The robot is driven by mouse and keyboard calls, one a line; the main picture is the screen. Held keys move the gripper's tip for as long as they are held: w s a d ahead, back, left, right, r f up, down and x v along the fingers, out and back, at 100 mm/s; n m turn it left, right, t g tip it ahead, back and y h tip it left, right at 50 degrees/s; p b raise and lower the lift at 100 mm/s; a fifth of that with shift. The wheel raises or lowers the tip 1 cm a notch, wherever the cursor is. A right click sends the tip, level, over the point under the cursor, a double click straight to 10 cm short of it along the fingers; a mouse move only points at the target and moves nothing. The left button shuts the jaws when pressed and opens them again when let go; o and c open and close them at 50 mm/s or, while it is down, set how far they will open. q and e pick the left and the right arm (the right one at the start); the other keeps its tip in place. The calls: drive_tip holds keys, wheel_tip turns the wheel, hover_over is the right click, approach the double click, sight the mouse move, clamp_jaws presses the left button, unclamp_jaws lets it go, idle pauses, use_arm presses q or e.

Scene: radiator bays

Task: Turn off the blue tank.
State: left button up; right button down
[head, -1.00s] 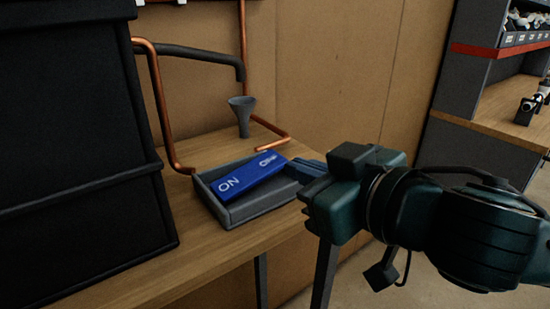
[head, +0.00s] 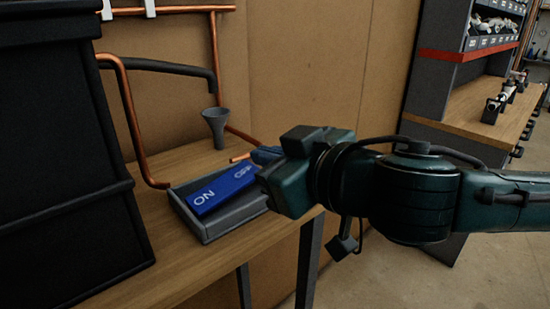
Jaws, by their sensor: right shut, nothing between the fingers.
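A blue rocker switch (head: 218,192) sits in a grey open-topped housing (head: 212,232) on the wooden bench. White ON lettering is on its near left end and OFF on its far right end. The rocker looks tilted, but I cannot tell firmly which end is pressed. My right gripper (head: 264,155) is shut and empty, its fingertips just above and beside the OFF end; contact cannot be told. The gripper body hides the right end of the rocker and housing. No blue tank shows. My left gripper is not in view.
A large black cabinet-like body (head: 65,165) stands left of the switch. Copper pipes (head: 132,118) and a grey funnel (head: 215,124) are behind it. The bench (head: 150,268) is clear in front. A shelf unit (head: 440,85) stands at the right.

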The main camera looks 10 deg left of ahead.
sight(248, 171)
drive_tip(key=w+a+f, duration=0.2)
drive_tip(key=w+a+f+p, duration=0.1)
drive_tip(key=w+a+f, duration=0.1)
drive_tip(key=shift+w+a+f, duration=0.2)
drive_tip(key=shift+w+f, duration=0.05)
drive_tip(key=shift+w, duration=0.1)
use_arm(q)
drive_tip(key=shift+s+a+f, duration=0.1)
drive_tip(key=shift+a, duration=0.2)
use_arm(e)
drive_tip(key=shift+f, duration=0.5)
